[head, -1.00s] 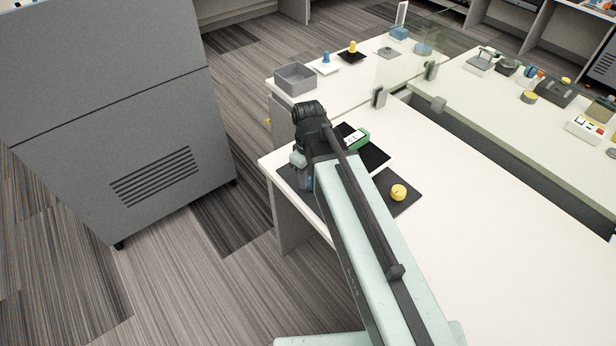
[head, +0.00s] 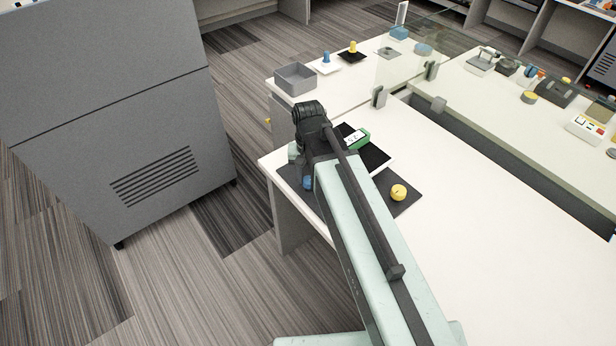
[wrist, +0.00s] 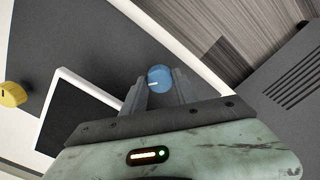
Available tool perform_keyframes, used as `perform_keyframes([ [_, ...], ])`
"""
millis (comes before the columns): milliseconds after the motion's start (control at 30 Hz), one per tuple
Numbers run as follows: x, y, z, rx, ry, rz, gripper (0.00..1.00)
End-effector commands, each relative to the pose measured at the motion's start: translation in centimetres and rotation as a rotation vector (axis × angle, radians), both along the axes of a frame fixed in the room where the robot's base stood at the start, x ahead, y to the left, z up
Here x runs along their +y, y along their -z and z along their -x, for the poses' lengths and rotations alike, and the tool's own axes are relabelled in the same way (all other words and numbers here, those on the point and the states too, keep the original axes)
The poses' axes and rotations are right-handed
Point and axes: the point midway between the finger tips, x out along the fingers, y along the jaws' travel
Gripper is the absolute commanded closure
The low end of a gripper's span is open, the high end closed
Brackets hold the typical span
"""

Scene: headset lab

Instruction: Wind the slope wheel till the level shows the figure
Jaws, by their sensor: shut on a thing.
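A round blue wheel (wrist: 159,76) with a white mark on its top sits between the two fingers of my gripper (wrist: 159,84) in the wrist view. My gripper is shut on it. In the head view a little of the blue wheel (head: 308,183) shows under my gripper, at the left end of the table. A yellow wheel (head: 398,192) with a mark stands free on the same dark mat (head: 405,207). It also shows in the wrist view (wrist: 12,94). A green level (head: 364,136) with a pale display lies on a black plate with a white edge (head: 377,158). Its figure is too small to read.
A grey open bin (head: 295,80) and blue and yellow knobs stand on the far table. A clear screen (head: 405,62) stands by it. A grey cabinet (head: 110,120) is at the left. The table is bare to the right.

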Motion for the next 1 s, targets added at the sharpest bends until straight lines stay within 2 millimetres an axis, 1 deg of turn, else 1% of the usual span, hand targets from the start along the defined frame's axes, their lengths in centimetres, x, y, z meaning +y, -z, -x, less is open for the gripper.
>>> perform_keyframes([
  [200,0.02,0.02,0.04,0.001,0.114,-0.001,1.0],
  [400,0.01,0.02,0.04,0.001,0.17,-0.001,1.0],
  [933,0.09,0.01,0.06,0.001,0.189,0.0,1.0],
  [967,0.1,0.01,0.06,0.001,0.188,0.0,0.57],
  [1000,0.1,0.01,0.06,0.001,0.188,0.0,0.46],
])
